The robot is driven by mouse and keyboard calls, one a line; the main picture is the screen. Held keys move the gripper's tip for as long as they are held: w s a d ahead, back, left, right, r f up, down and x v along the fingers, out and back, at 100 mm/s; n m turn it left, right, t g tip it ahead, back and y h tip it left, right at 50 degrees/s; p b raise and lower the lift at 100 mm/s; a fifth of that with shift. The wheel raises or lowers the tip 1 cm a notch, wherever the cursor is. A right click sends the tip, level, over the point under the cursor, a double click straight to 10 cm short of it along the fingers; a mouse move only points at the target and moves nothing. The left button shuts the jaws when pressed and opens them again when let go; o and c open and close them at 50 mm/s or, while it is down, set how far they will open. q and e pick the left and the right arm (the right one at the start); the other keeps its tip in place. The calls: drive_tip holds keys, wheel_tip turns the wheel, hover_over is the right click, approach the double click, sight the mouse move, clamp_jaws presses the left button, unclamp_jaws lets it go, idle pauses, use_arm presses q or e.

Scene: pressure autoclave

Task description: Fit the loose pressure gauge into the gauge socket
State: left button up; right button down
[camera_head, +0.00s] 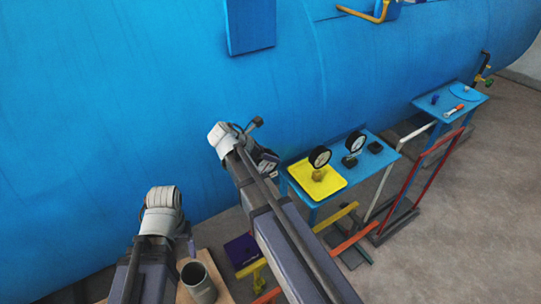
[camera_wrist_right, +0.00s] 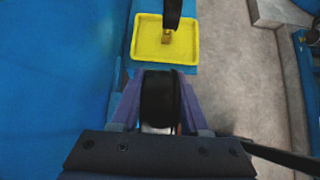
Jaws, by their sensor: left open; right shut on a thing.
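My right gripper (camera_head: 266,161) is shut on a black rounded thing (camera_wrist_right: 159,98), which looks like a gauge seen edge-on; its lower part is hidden. A black-rimmed gauge with a white dial (camera_head: 319,157) stands on a brass fitting in the yellow tray (camera_head: 335,184), to the right of this gripper. Its dark edge also shows in the right wrist view (camera_wrist_right: 172,12). Another gauge (camera_head: 356,142) stands upright on a dark base on the blue table (camera_head: 376,133). I cannot tell which base is the socket. My left gripper (camera_head: 190,244) is open, low at left, mostly hidden by its wrist.
The big blue vessel (camera_head: 150,90) fills the back. A dark block (camera_head: 375,147) sits on the blue table. A grey cup (camera_head: 197,282) stands on a wooden surface below. A smaller blue table (camera_head: 447,108) stands at right. Coloured rails (camera_head: 440,160) stand before the tables.

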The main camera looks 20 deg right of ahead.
drive_tip(key=shift+f+b, duration=0.55)
drive_tip(key=shift+f, duration=0.1)
drive_tip(key=shift+c, duration=1.6)
unclamp_jaws()
drive_tip(key=p+v, duration=0.4)
drive_tip(key=v, duration=0.2)
drive_tip(key=shift+r+p, duration=0.3)
drive_tip(key=shift+p, duration=0.05)
drive_tip(key=shift+a+r+p, duration=0.4)
drive_tip(key=shift+a+p, duration=0.05)
drive_tip(key=shift+a, duration=0.15)
drive_tip(key=shift+s, duration=0.1)
drive_tip(key=shift+a, duration=0.15)
